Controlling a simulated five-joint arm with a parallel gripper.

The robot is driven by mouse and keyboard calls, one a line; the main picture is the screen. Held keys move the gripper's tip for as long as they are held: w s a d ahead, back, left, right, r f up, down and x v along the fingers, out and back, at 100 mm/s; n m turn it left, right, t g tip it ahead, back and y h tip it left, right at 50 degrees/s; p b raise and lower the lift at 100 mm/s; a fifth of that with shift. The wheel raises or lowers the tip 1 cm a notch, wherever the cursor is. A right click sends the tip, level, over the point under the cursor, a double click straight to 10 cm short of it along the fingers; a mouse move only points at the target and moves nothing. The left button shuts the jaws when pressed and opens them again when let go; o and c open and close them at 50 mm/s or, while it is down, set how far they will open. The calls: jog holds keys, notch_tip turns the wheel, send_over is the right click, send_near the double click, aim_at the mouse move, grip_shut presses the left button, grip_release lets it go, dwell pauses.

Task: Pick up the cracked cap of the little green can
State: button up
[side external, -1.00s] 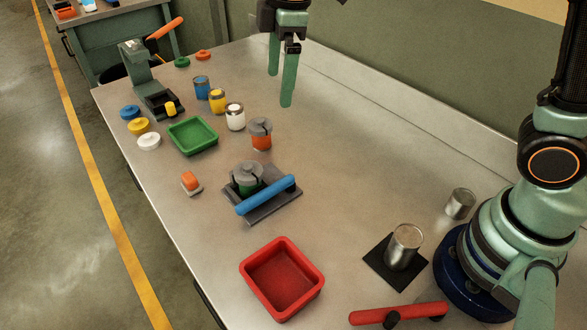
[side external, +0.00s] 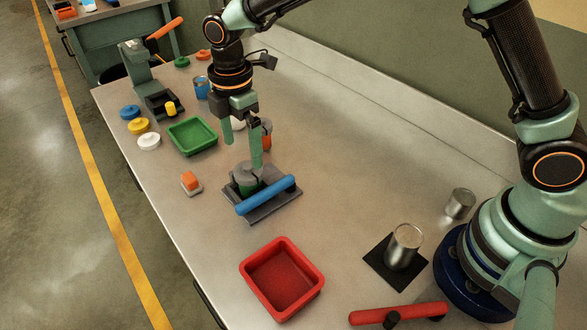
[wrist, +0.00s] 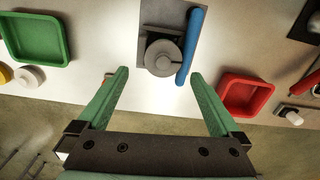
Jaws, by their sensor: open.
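The cracked cap (side external: 245,172) is a grey disc with a dark split, sitting on the little green can (side external: 246,189). The can stands in a grey holder (side external: 273,208) with a blue bar along one side. In the wrist view the cap (wrist: 166,60) shows its split and lies just beyond the fingertips, between their lines. My gripper (side external: 243,152) is open and empty, fingers pointing down, close above the cap. Its two green fingers also show in the wrist view (wrist: 159,74). Whether a finger touches the cap, I cannot tell.
A green tray (side external: 171,146) and a red tray (side external: 246,284) flank the holder. An orange can (side external: 267,141) with a grey cap stands close behind my gripper.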

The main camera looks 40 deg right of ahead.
aim_at(246, 166)
jog(key=shift+s+d+f, duration=0.1)
jog(key=shift+s+f, duration=0.05)
jog(key=shift+f, duration=1.2)
jog(key=shift+s+f, duration=0.1)
jog(key=shift+f, duration=1.2)
jog(key=c, duration=1.5)
jog(key=shift+r, duration=0.15)
notch_tip(246, 166, up, 24)
jog(key=shift+f, duration=0.1)
